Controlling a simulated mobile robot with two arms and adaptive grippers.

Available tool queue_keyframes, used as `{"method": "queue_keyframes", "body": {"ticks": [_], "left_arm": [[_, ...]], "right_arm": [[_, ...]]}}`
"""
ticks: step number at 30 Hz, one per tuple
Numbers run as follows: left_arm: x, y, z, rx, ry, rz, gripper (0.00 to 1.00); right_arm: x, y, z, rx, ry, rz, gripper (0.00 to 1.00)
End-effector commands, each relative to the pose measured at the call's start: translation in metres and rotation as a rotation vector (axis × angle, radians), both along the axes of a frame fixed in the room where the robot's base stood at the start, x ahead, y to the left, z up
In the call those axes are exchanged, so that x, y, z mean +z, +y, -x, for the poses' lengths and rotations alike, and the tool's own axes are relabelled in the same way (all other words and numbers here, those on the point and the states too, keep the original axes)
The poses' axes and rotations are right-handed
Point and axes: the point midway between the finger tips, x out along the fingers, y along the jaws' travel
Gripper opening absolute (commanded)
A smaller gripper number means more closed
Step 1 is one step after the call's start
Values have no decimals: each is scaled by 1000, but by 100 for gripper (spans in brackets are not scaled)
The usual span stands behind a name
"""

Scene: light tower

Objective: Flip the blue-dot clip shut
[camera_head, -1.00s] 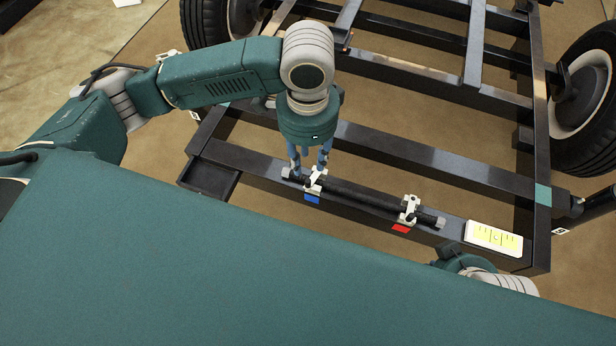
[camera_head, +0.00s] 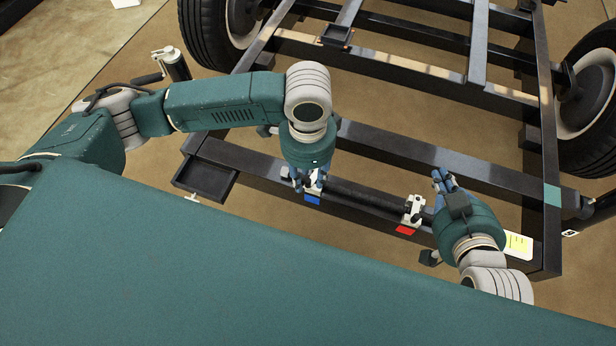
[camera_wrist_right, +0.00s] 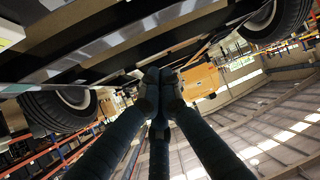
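The blue-dot clip (camera_head: 315,187) is a small white clip on the black beam, above a blue mark (camera_head: 312,199). My left gripper (camera_head: 308,184) points down onto it from above, its fingers at the clip and partly covering it. I cannot tell whether the fingers grip it or whether the clip is open. A dark rod (camera_head: 365,196) runs along the beam from this clip to a second white clip (camera_head: 413,208) by a red mark (camera_head: 404,230). My right gripper (camera_head: 441,176) is right of the second clip, fingertips together and empty in the right wrist view (camera_wrist_right: 160,82).
A yellow-and-white label (camera_head: 518,244) sits on the beam's right end, partly behind my right arm. A shallow black tray (camera_head: 207,182) is at the beam's left end. The trailer frame and wheels (camera_head: 590,110) lie beyond. The floor between the beams is clear.

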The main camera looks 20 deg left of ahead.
Motion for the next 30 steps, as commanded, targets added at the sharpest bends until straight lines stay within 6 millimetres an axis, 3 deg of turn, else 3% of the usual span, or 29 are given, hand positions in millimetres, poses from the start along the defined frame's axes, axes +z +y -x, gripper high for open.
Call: {"method": "queue_keyframes", "body": {"ticks": [6,14,19,28,30], "left_arm": [[-7,0,0,0,1,-1,31],[-7,0,0,0,0,0,31],[-6,0,0,0,0,0,0],[-4,-1,0,6,1,1,0],[-2,-2,-1,13,1,3,0]], "right_arm": [[12,4,-8,4,-58,-14,0],[13,4,-9,4,-63,-15,0],[13,4,-9,4,-62,-15,0],[15,4,-7,4,-49,-12,0],[-10,0,-3,0,25,5,0]]}}
